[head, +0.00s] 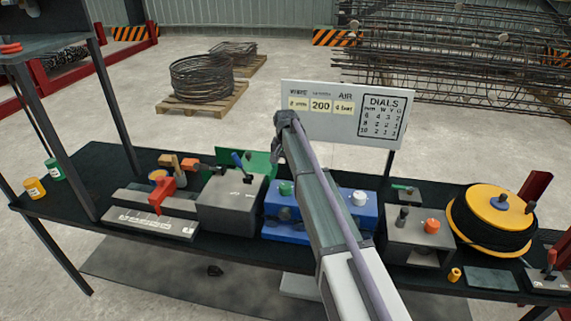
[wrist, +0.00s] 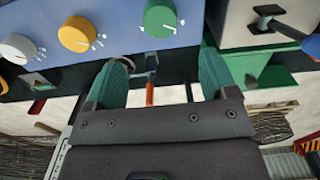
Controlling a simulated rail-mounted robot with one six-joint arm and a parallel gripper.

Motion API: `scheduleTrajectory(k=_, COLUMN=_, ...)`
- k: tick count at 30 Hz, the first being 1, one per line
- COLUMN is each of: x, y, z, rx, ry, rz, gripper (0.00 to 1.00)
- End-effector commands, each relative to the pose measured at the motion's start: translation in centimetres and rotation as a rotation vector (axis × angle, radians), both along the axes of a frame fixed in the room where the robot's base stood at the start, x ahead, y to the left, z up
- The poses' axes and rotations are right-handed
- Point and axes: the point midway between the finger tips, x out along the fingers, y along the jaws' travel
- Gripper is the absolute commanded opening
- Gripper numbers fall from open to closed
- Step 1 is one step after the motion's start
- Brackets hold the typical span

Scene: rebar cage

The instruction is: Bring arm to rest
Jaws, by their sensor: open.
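My arm (head: 325,205) reaches up from the lower right over the bench in the head view, its elbow in front of the white sign. My gripper shows in the wrist view (wrist: 164,68), with two green fingers apart. Nothing is clearly held. A small metal piece with an orange part (wrist: 150,90) shows between the fingers; I cannot tell its distance. The fingers are close to the blue box (wrist: 110,38) with white, yellow and green knobs. In the head view the blue box (head: 285,228) is partly covered by my arm, and my gripper cannot be made out.
A grey box (head: 228,210) with a blue-handled lever stands left of the blue box. Right of it are another grey box (head: 420,235) and a yellow-topped reel (head: 495,210). The white sign (head: 345,128) stands behind. The black bench (head: 100,160) is crowded.

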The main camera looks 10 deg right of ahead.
Motion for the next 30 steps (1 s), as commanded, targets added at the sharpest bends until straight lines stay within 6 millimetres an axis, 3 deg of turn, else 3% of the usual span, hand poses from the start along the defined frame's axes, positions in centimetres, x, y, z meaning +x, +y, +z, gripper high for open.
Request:
scheduleTrajectory(k=9, x=0.0, y=0.0, z=-0.1, rx=0.0, ry=0.0, rz=0.03, gripper=0.79)
scheduleTrajectory(k=10, x=-0.7, y=0.0, z=-0.1, rx=0.0, ry=0.0, rz=0.062, gripper=0.79)
scheduleTrajectory(k=11, x=-2.3, y=0.0, z=-0.1, rx=0.0, ry=0.0, rz=0.091, gripper=0.79)
scheduleTrajectory(k=14, x=-9.6, y=0.0, z=-1.1, rx=0.0, ry=0.0, rz=0.181, gripper=0.79)
scheduleTrajectory(k=18, x=-23.1, y=0.0, z=-4.3, rx=-0.001, ry=0.0, rz=0.304, gripper=0.79)
scheduleTrajectory(k=22, x=-33.4, y=-0.1, z=-7.0, rx=-0.001, ry=0.0, rz=0.368, gripper=0.79)
scheduleTrajectory(k=24, x=-36.9, y=-0.1, z=-8.2, rx=-0.001, ry=0.0, rz=0.375, gripper=0.79)
scheduleTrajectory(k=26, x=-38.7, y=-0.1, z=-8.9, rx=-0.001, ry=0.0, rz=0.373, gripper=0.79)
scheduleTrajectory(k=30, x=-38.6, y=-0.1, z=-9.4, rx=-0.001, ry=0.0, rz=0.372, gripper=0.79)
